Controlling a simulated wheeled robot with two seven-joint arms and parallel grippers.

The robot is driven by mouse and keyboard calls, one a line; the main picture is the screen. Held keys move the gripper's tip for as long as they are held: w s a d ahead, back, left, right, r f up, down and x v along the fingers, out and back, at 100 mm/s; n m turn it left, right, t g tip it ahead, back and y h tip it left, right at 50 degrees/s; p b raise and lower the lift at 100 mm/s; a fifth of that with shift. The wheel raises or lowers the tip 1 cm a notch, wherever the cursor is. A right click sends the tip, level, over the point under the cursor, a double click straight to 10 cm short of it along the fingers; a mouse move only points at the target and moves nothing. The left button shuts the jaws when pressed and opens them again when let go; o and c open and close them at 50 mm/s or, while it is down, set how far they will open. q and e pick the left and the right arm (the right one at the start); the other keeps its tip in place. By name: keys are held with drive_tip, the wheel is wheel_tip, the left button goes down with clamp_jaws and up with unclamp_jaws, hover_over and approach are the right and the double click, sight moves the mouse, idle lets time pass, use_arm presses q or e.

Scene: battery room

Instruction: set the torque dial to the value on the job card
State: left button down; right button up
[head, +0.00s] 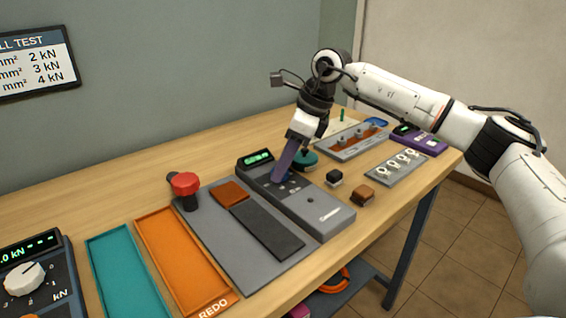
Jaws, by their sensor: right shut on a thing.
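My right gripper (281,178) reaches down from the right arm onto the long grey unit (325,212) with a small green display (257,158). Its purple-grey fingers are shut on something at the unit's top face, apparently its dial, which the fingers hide. The value on the green display is too small to read. I cannot make out a job card with certainty. My left gripper is not in view.
A kN tester (32,285) with a white knob stands at the lower left. Teal (125,272) and orange REDO (182,262) trays lie beside it.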

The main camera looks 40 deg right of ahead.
drive_tip(key=m+t+h, duration=0.1)
drive_tip(key=m, duration=0.3)
drive_tip(key=shift+s+a, duration=0.1)
drive_tip(key=shift+a, duration=0.05)
drive_tip(key=m+h, duration=0.2)
drive_tip(key=m, duration=0.2)
drive_tip(key=shift+a, duration=0.1)
drive_tip(key=shift+m+h, duration=0.3)
drive_tip(key=shift+m, duration=1)
drive_tip(key=o, duration=1)
drive_tip(key=shift+o, duration=0.2)
